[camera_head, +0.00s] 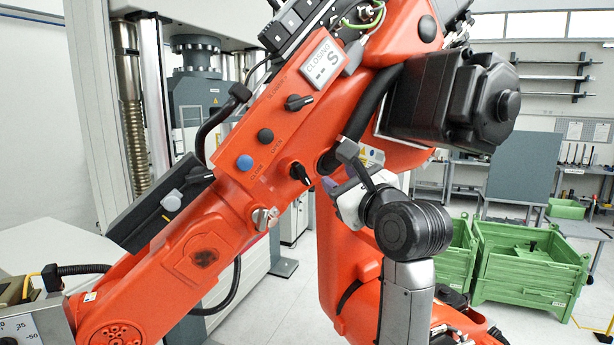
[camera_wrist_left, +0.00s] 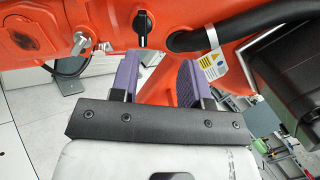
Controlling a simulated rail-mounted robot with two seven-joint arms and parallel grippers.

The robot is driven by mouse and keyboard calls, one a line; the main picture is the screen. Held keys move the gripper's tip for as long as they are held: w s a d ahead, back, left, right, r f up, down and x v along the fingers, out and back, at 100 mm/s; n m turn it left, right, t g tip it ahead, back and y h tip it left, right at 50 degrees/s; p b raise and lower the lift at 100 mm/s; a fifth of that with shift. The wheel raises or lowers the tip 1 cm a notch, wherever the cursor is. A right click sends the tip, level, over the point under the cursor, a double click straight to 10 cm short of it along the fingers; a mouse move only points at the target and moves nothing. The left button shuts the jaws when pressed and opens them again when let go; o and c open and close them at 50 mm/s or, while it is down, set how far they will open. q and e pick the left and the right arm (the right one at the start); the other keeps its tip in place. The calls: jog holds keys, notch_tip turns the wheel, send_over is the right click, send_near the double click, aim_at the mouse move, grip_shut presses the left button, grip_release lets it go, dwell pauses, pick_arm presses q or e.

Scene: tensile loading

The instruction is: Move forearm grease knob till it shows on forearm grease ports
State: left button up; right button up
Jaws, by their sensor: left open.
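A black pointer knob (camera_head: 300,173) sits on the orange forearm, near its lower right edge. It also shows in the left wrist view (camera_wrist_left: 141,28), beyond my fingertips, with a light pointer line running up and down. A second black knob (camera_head: 298,102) sits higher on the forearm, below the display. The small lettering by the knobs is too small to read, so I cannot tell which is the grease knob. My left gripper (camera_head: 328,185) is open and empty, just right of the lower knob. Its purple fingers (camera_wrist_left: 156,70) stand apart, not touching the knob.
The forearm also carries a blue button (camera_head: 245,162), a black button (camera_head: 265,136), a metal key switch (camera_head: 265,219) and a display reading "CLOSING" (camera_head: 323,62). A black hose (camera_wrist_left: 245,30) runs close right of the fingers. Green crates (camera_head: 530,262) stand behind on the floor.

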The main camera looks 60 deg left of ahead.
aim_at(304, 175)
pick_arm(q)
jog(key=shift+n+g+h, duration=0.4)
jog(key=shift+n+h, duration=0.3)
jog(key=a+p, duration=0.1)
jog(key=a, duration=0.3)
jog(key=a+f+p, duration=0.1)
jog(key=a, duration=0.3)
jog(key=a+f+p, duration=0.1)
jog(key=a+p, duration=0.1)
jog(key=a, duration=0.2)
jog(key=shift+w, duration=0.25)
jog(key=shift+a+f, duration=0.1)
jog(key=shift+a, duration=0.85)
jog(key=shift+c, duration=0.3)
grip_shut()
